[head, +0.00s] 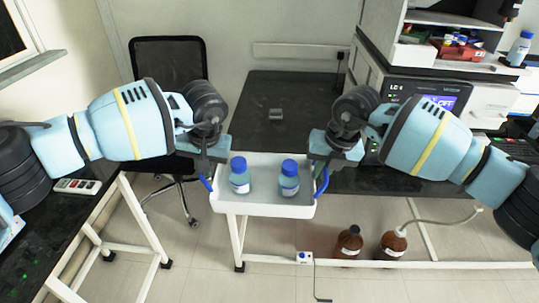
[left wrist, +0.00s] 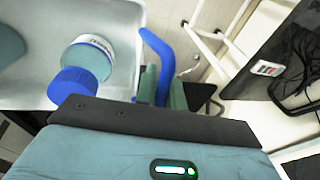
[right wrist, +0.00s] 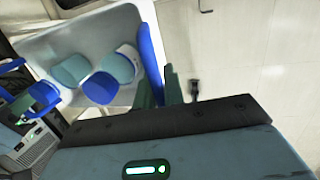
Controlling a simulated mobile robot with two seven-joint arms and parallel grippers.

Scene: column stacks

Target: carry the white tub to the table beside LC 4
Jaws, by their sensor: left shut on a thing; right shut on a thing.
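The white tub (head: 262,208) hangs level between my grippers in the middle of the head view. It holds two bottles with blue caps, one on the left (head: 239,177) and one on the right (head: 288,181), both upright. My left gripper (head: 207,172) is shut on the tub's left blue handle, which also shows in the left wrist view (left wrist: 157,60). My right gripper (head: 321,170) is shut on the right blue handle, seen in the right wrist view (right wrist: 150,50). A dark-topped table (head: 295,105) lies behind the tub. Whether the tub touches it is unclear.
An instrument (head: 430,95) with a lit screen stands at the right; its label is too small to read surely. A small grey object (head: 276,114) lies on the dark table. A black chair (head: 165,60) stands behind left. Two brown bottles (head: 348,243) (head: 391,245) stand on the floor.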

